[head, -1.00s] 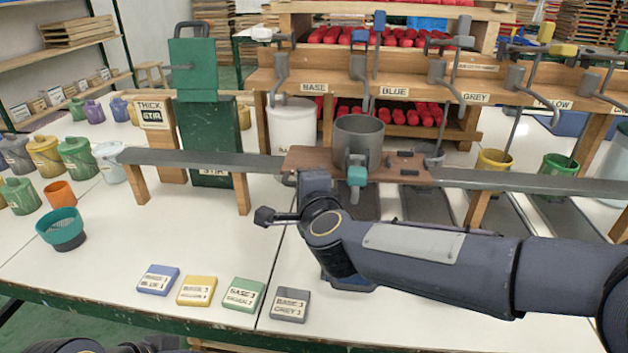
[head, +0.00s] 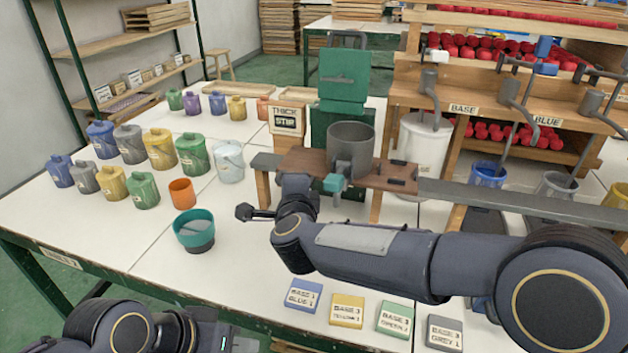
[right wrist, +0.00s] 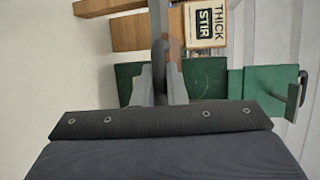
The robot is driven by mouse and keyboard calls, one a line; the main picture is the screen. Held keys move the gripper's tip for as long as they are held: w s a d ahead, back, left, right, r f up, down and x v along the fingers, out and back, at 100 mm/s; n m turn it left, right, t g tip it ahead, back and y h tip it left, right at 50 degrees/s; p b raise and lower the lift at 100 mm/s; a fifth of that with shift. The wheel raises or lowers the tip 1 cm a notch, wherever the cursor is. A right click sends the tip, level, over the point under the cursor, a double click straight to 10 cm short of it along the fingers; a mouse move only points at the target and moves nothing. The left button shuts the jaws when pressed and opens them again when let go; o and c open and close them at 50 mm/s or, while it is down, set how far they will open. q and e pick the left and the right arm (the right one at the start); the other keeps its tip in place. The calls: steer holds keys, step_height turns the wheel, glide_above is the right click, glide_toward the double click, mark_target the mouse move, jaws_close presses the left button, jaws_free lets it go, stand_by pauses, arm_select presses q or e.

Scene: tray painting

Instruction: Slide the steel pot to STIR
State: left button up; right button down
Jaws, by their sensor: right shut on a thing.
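The steel pot (head: 350,150) stands upright on a brown wooden sliding board (head: 385,178) on a grey rail (head: 480,198). A teal handle or tap (head: 336,184) is at its front. The pot is in front of the green STIR machine (head: 344,75), whose lower part it partly hides. My right arm reaches in from the right; its wrist hides its fingers in the head view. In the right wrist view my right gripper (right wrist: 163,85) is shut on a dark handle (right wrist: 160,58). My left gripper (head: 222,337) is low at the front edge, its fingers not clear.
A THICK STIR sign (head: 286,119) stands left of the machine. Several lidded pots, an orange cup (head: 181,193) and a teal cup (head: 194,231) stand left. Label cards (head: 347,311) lie in front. The rail's left end (head: 264,161) is close to the board.

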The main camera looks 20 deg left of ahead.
steer(key=a+p, duration=0.1)
steer(key=a, duration=0.3)
steer(key=shift+s+a, duration=0.1)
steer(key=shift+s, duration=0.05)
steer(key=c, duration=1.5)
jaws_free()
steer(key=shift+a, duration=0.25)
steer(key=shift+d, duration=0.15)
steer(key=v, duration=0.7)
steer(key=shift+s+d, duration=0.2)
steer(key=shift+s, duration=0.1)
